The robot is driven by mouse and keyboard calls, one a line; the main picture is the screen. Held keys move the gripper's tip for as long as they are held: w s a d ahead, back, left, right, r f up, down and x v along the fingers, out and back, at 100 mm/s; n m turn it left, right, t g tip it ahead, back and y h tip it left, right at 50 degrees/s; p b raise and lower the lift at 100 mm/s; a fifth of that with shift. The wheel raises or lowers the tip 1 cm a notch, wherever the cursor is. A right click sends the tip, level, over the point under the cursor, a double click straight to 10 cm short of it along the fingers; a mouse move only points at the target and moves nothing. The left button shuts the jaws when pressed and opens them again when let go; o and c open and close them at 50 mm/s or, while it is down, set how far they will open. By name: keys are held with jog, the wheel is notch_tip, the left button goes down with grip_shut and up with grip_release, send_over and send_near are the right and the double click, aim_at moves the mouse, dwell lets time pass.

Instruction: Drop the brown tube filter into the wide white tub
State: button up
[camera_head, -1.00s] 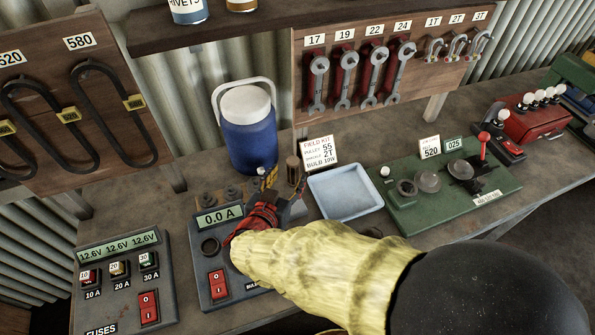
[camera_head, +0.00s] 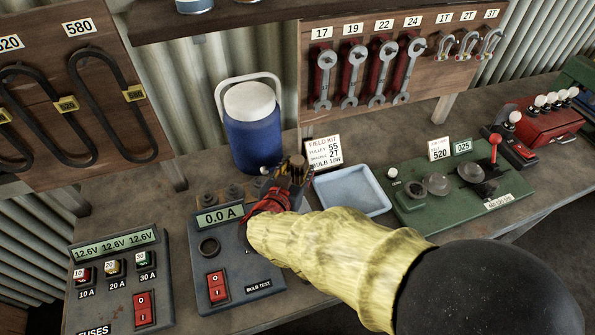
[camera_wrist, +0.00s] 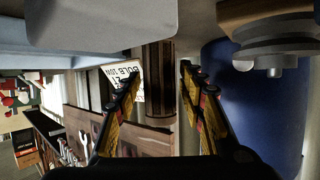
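The brown tube filter (camera_head: 298,161) stands upright on the bench, left of the sign card, its lower part hidden by my gripper in the head view. In the upside-down wrist view the tube (camera_wrist: 158,85) shows between my fingers, with gaps on both sides. My gripper (camera_head: 285,180) is open and empty, low over the bench in front of the tube; its yellow-and-black fingers (camera_wrist: 160,76) are spread. The wide, shallow, pale bluish-white tub (camera_head: 352,190) sits just right of my gripper and looks empty.
A blue jug with a white lid (camera_head: 252,128) stands behind my gripper. The sign card (camera_head: 323,153) is close right of the tube. The bulb test box (camera_head: 230,250) lies beneath my arm. A green panel (camera_head: 455,190) is right of the tub.

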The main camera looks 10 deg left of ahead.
grip_shut()
dwell(0.5)
